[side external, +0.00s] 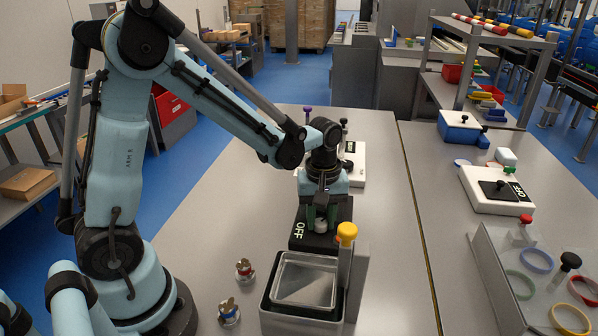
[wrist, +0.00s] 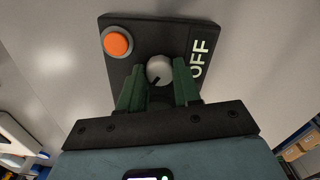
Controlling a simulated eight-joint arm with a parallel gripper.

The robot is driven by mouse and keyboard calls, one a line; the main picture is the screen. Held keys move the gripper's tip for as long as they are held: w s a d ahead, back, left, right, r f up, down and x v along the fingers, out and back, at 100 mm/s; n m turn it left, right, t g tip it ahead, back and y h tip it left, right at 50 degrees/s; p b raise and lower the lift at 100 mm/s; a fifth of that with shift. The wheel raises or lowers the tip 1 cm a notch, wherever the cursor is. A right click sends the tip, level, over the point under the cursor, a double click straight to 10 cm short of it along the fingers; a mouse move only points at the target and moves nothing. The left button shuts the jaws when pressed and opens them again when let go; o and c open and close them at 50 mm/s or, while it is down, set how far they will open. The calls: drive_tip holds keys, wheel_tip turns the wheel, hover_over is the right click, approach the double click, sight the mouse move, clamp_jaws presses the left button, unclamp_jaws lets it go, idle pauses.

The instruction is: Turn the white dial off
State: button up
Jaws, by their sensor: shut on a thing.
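The white dial (wrist: 159,68) is a round, pale knob with a dark line on its lower left part in the wrist view. It sits on a black box (wrist: 119,22) with a white OFF label (wrist: 199,58) to the right of the dial. My gripper (wrist: 160,80) is shut on the dial, with one green finger on each side of it. In the side view my gripper (side external: 320,222) points down over the black box (side external: 299,244), and the dial (side external: 320,225) shows between the fingers.
An orange button (wrist: 117,43) is on the same box. White boxes stand behind and right.

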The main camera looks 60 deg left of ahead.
drive_tip(key=shift+m, duration=0.3)
drive_tip(key=m, duration=0.3)
drive_tip(key=shift+m, duration=1.9)
drive_tip(key=o, duration=1.1)
drive_tip(key=shift+c, duration=0.2)
